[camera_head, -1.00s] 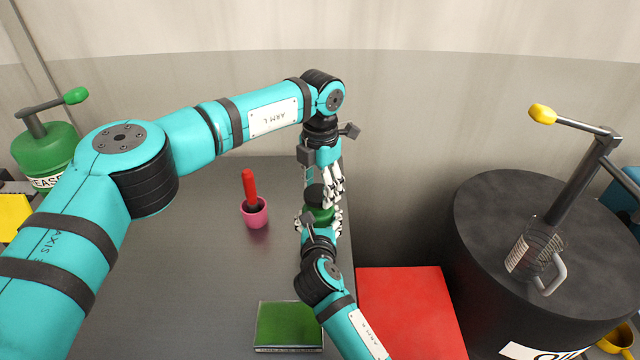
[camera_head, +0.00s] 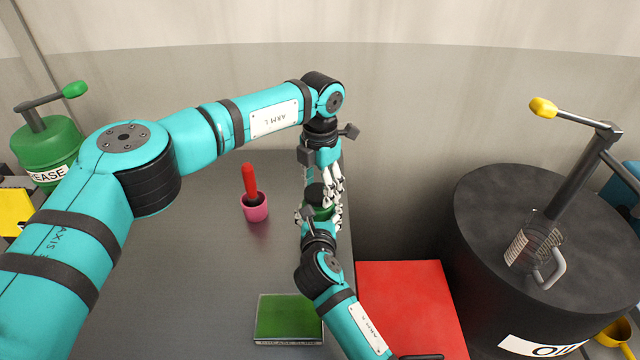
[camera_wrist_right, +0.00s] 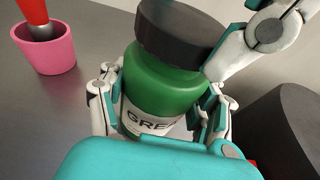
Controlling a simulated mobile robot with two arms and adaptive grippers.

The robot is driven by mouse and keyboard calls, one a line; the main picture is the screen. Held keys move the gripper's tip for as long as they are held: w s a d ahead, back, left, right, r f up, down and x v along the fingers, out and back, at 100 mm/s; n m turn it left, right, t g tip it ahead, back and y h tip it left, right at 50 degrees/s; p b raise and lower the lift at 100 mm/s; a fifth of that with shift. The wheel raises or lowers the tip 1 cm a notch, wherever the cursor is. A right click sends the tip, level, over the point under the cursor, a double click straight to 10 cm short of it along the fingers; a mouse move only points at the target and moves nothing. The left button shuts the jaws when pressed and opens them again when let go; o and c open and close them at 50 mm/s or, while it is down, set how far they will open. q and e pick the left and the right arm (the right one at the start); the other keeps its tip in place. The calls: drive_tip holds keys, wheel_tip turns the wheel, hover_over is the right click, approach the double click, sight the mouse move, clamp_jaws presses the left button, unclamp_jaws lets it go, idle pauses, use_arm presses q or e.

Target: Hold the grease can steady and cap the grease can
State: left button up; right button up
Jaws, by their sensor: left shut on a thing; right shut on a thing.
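The grease can (camera_head: 319,213) is a green can with a white label, held above the right edge of the table. It shows larger in the right wrist view (camera_wrist_right: 165,85). My right gripper (camera_head: 319,217) is shut on its body, with a finger on each side. The black cap (camera_head: 316,192) sits over the can's top; in the right wrist view the cap (camera_wrist_right: 180,34) looks slightly tilted along with the can. My left gripper (camera_head: 332,188) is shut on the cap from above and the right. Whether the cap is fully seated is hidden.
A pink cup (camera_head: 255,210) with a red-handled tool (camera_head: 250,181) stands left of the grippers. A green pad (camera_head: 288,320) lies at the table's front. A red surface (camera_head: 405,300) and black oil drum (camera_head: 540,285) with a pump are right. A green grease pump (camera_head: 47,150) stands far left.

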use_arm(q)
drive_tip(key=shift+f, duration=0.35)
drive_tip(key=m, duration=0.4)
drive_tip(key=shift+s, duration=0.1)
drive_tip(key=m, duration=0.4)
drive_tip(key=shift+s+d+m, duration=0.1)
drive_tip(key=shift+m, duration=0.2)
drive_tip(key=m, duration=0.6)
drive_tip(key=shift+s+m, duration=0.15)
drive_tip(key=shift+m, duration=0.25)
drive_tip(key=m, duration=0.4)
drive_tip(key=shift+s, duration=0.1)
drive_tip(key=m, duration=0.6)
drive_tip(key=shift+a+m, duration=0.35)
drive_tip(key=shift+m, duration=0.05)
drive_tip(key=m, duration=0.4)
drive_tip(key=shift+a, duration=0.1)
drive_tip(key=m, duration=0.3)
drive_tip(key=shift+a+m, duration=0.1)
drive_tip(key=shift+m, duration=0.2)
